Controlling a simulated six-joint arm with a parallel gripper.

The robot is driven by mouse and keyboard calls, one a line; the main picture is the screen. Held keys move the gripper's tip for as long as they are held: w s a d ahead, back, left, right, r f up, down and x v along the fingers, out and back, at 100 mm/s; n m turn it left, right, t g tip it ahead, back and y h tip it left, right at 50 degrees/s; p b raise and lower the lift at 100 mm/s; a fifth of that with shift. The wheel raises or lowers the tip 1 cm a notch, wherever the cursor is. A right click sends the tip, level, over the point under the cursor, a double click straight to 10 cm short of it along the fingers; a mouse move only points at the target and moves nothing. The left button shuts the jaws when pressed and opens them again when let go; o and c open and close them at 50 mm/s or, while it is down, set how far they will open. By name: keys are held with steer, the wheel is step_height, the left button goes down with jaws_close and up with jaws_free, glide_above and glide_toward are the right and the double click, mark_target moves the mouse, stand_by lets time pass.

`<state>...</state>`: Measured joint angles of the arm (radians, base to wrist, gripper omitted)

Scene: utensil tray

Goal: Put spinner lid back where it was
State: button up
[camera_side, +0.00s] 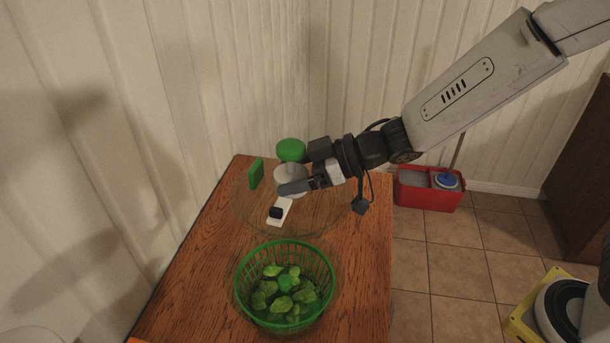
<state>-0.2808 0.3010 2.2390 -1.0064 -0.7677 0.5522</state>
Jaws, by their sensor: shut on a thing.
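The spinner lid (330,209) is a clear disc with a green knob (291,150) on a pale round hub, a green tab at its left and a white piece with a black end at its front. My gripper (293,187) is shut on the lid at the pale hub. The lid appears held above the far part of the table, apart from the basket; its exact height is hard to tell. The green slotted basket (325,267) stands nearer the camera with its top open and green leaves (285,285) inside. A clear bowl wall shows faintly around it.
The wooden table (190,285) is mostly clear around the basket. A pale panelled wall runs along its left and back. A red bucket (428,196) with a mop stands on the tiled floor at right. A yellow-edged object (518,320) is at lower right.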

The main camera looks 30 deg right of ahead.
steer(key=w+d+f+m+t+h, duration=0.2)
steer(key=d+f+m+h, duration=0.15)
steer(key=d, duration=0.45)
steer(key=w+d+f+m+t+h, duration=0.2)
steer(key=d+m+h, duration=0.2)
steer(key=d, duration=0.3)
steer(key=w+d+f+m+t+h, duration=0.2)
steer(key=d+f+m+h, duration=0.15)
steer(key=d, duration=0.45)
steer(key=shift+r+v, duration=0.4)
steer(key=shift+v, duration=2.2)
steer(key=w+a+f+n+y, duration=0.2)
steer(key=w+a+n+y, duration=0.1)
steer(key=w+a, duration=0.7)
steer(key=shift+a+g, duration=0.3)
steer(key=shift+a, duration=0.25)
steer(key=shift+f, duration=2.2)
steer(key=shift+f, duration=1.75)
steer(key=shift+f, duration=0.3)
